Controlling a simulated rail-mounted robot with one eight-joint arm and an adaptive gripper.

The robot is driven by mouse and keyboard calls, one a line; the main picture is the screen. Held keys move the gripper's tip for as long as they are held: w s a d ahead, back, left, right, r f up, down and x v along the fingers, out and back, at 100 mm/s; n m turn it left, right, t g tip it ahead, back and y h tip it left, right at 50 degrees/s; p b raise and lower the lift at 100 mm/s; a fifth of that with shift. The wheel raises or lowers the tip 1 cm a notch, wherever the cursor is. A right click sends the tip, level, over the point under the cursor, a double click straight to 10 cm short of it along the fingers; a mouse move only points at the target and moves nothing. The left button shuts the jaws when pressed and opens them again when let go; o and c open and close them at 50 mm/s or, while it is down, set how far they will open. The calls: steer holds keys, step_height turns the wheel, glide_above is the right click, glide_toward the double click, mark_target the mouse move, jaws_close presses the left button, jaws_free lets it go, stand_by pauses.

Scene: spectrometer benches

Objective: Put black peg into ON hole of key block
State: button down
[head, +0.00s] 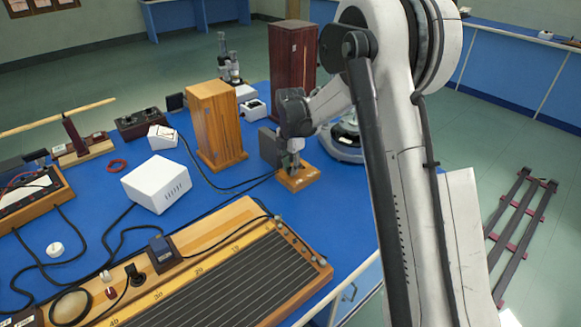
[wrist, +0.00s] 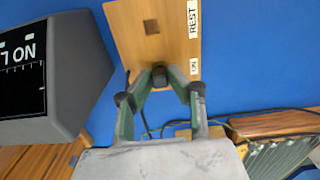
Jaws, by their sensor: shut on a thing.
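The key block (wrist: 130,12) is a small wooden board, seen from above in the wrist view with REST and ON labels. It also shows in the head view (head: 303,181). A dark square hole (wrist: 152,27) beside the REST label is empty. My gripper (wrist: 160,82) is shut on the black peg (wrist: 159,72), whose dark top shows between the fingertips level with the ON label (wrist: 194,66). The ON hole is hidden. I cannot tell whether the peg is in it or above it. In the head view my gripper (head: 295,160) is over the block and the peg is not distinguishable.
A dark grey meter box (wrist: 75,60) stands close left of the block. A long wooden board with dark strips (head: 215,285) lies in front. Cables (wrist: 240,113) cross the blue bench near the gripper.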

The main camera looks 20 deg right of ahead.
steer(key=shift+f, duration=0.1)
steer(key=c, duration=1.6)
jaws_free()
steer(key=shift+o, duration=0.2)
step_height(320, 180, up, 12)
